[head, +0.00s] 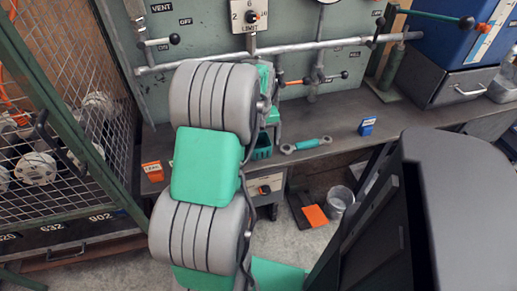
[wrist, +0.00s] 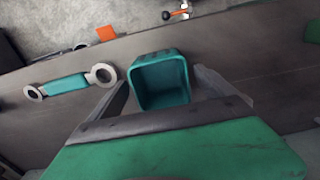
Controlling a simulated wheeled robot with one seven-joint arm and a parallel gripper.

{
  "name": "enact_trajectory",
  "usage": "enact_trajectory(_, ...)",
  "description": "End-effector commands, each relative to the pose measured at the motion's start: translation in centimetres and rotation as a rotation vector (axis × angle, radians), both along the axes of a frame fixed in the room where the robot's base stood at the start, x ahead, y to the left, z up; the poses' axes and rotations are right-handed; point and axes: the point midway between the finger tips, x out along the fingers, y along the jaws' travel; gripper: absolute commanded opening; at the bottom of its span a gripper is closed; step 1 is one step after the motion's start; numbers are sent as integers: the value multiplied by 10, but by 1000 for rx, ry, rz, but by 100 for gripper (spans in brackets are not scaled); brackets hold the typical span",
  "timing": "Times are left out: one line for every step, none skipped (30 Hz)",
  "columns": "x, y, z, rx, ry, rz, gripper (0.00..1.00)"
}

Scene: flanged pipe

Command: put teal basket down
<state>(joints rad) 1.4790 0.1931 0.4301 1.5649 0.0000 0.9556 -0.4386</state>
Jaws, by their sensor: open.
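The teal basket (wrist: 160,68) is a small open-topped square box, seen from above in the wrist view. It looks empty. It appears to stand upright on the grey bench (wrist: 250,60). In the head view, part of the basket (head: 262,147) shows at the bench's front edge, beside my arm. My gripper (wrist: 161,78) is open, with one finger on each side of the basket. I cannot tell whether either finger touches it. In the head view my arm hides most of the gripper.
A teal-and-grey wrench (head: 306,145) lies beside the basket, with a blue block (head: 367,126) farther right. An orange block (head: 153,171) stands left of my arm. A panel with pipes and valves (head: 210,35) rises behind the bench. A mesh cage (head: 60,130) stands at left.

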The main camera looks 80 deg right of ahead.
Motion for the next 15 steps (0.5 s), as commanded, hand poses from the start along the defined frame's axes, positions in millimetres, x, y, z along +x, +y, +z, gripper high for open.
enact_trajectory(0, 0, -3, 0, 0, 1, 94)
enact_trajectory(1, 0, -4, -1, -1, 1, 94)
enact_trajectory(1, 0, -4, -2, 0, 2, 94)
enact_trajectory(1, 0, -4, -2, 0, 2, 94)
enact_trajectory(1, 0, -3, -2, 0, 2, 94)
enact_trajectory(2, 0, -3, -2, 0, 3, 94)
enact_trajectory(2, 0, -3, -2, 0, 3, 94)
enact_trajectory(2, 0, -3, -2, 0, 3, 91)
enact_trajectory(2, 0, -3, -2, 0, 3, 88)
enact_trajectory(2, 0, -3, -2, 0, 4, 85)
enact_trajectory(2, 0, -3, -2, 0, 4, 83)
enact_trajectory(2, 0, -3, -2, 0, 4, 80)
enact_trajectory(2, 0, -3, -2, 0, 4, 77)
enact_trajectory(2, 0, -3, -2, 0, 4, 75)
enact_trajectory(2, 0, -3, -2, 0, 4, 72)
